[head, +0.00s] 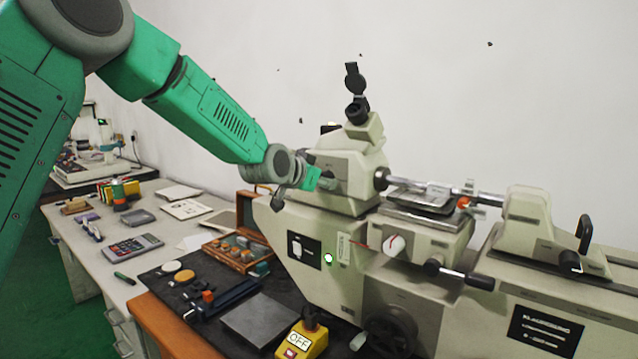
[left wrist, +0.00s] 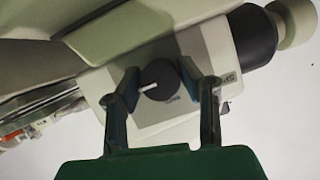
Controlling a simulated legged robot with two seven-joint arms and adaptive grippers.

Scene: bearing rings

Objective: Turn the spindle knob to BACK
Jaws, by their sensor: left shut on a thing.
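The spindle knob (left wrist: 160,80) is a round dark knob with a white pointer line, on the pale side face of the machine's headstock (head: 345,165). In the left wrist view its line points left and slightly down. My left gripper (left wrist: 160,82) has one finger on each side of the knob and is shut on it. In the head view my left gripper (head: 325,180) reaches the headstock from the left, and the knob is hidden there. Small marks beside the knob are too small to read. My right gripper is not in view.
The long grey machine (head: 470,265) fills the right side. On the bench are a wooden box of rings (head: 236,252), a calculator (head: 133,245), a dark metal plate (head: 258,320) and a yellow block marked OFF (head: 302,338). The wall behind is bare.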

